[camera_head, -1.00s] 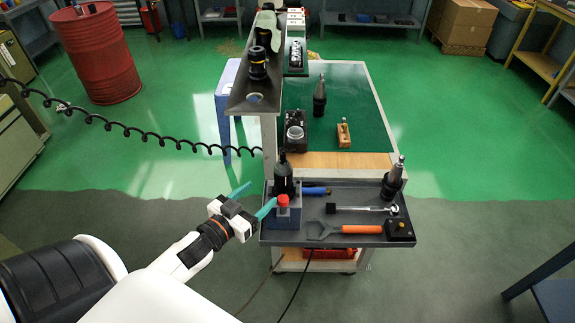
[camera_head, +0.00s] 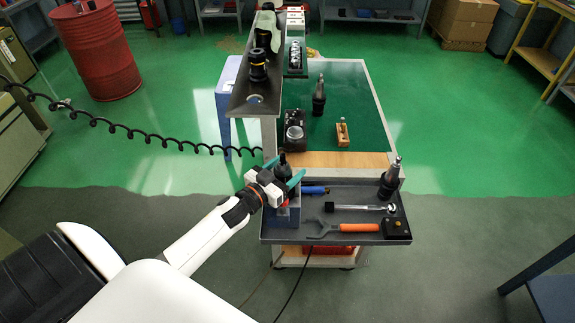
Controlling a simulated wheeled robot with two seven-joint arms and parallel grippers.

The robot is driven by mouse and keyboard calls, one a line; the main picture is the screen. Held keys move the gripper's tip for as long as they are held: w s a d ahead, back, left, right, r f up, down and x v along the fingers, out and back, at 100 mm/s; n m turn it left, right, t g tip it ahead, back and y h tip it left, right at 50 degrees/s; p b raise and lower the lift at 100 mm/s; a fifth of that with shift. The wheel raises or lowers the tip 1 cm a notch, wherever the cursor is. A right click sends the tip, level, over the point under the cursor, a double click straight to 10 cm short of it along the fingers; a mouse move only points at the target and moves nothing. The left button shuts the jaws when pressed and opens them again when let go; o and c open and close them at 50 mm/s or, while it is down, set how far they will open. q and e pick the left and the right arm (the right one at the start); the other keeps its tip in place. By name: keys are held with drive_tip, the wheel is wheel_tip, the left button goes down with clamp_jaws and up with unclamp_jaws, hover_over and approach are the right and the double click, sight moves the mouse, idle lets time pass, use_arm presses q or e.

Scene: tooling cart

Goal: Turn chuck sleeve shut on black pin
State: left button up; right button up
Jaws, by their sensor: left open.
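The black chuck (camera_head: 284,171) stands upright in a blue-grey holder block (camera_head: 291,216) at the left of the cart's lower tray. Its thin dark top pokes up; I cannot tell the pin from the sleeve at this size. My left gripper (camera_head: 285,174) is open, with one teal finger on each side of the chuck. I cannot tell whether the fingers touch it. The gripper body hides the chuck's lower part and most of a red cap on the block's front. My right gripper is not in view.
A tapered tool holder (camera_head: 389,183) stands at the right. A dark shelf (camera_head: 252,99) overhangs behind left. Floor in front is clear.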

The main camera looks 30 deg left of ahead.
use_arm(q)
drive_tip(key=shift+w, duration=0.25)
drive_tip(key=c, duration=1)
drive_tip(key=shift+h, duration=0.3)
